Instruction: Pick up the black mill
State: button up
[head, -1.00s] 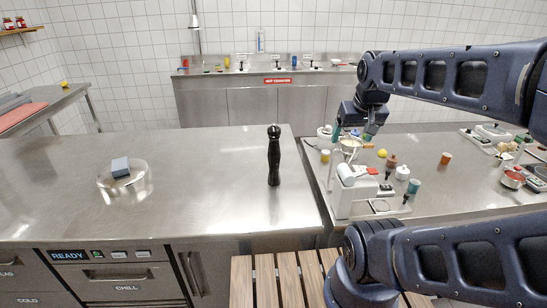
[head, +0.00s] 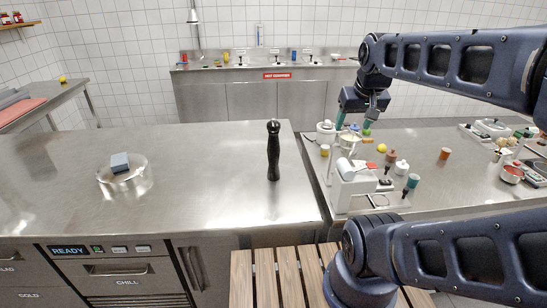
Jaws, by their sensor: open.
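The black mill (head: 273,151) stands upright on the steel counter (head: 205,190), near its right end. It is tall and slim with a small knob on top. My gripper (head: 354,126) is to the right of the mill, over the neighbouring table, pointing down. Its teal-tipped fingers are apart, with small items of the crowded table behind them. The mill is fully in view and nothing touches it.
A clear round dish (head: 124,181) with a blue-grey block (head: 120,163) sits on the counter's left part. A white appliance (head: 349,184) and several small containers crowd the right table. A wooden slatted surface (head: 275,280) lies in front. The counter around the mill is clear.

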jog(key=w+a+r+n+g+h, duration=0.1)
jog(key=w+a+n+h, duration=0.4)
jog(key=n, duration=0.3)
jog(key=w+a+r+n+g+h, duration=0.1)
jog(key=w+a+n+h, duration=0.1)
jog(key=w+n+h, duration=0.5)
jog(key=w+a+n+t+h, duration=0.3)
jog(key=a+n+t, duration=0.6)
jog(key=a, duration=1)
jog(key=n, duration=0.2)
send_near(270, 159)
jog(key=w+d+r, duration=0.1)
jog(key=w+d, duration=0.1)
jog(key=d, duration=0.1)
jog(key=shift+s+a+g+y, duration=0.1)
jog(key=shift+g+y, duration=0.2)
jog(key=shift+y, duration=0.1)
jog(key=x, duration=0.5)
jog(key=shift+r+x, duration=0.2)
jog(key=shift+x, duration=1.2)
jog(key=shift+r+x, duration=0.2)
jog(key=shift+x, duration=1.2)
jog(key=shift+w+a, duration=0.2)
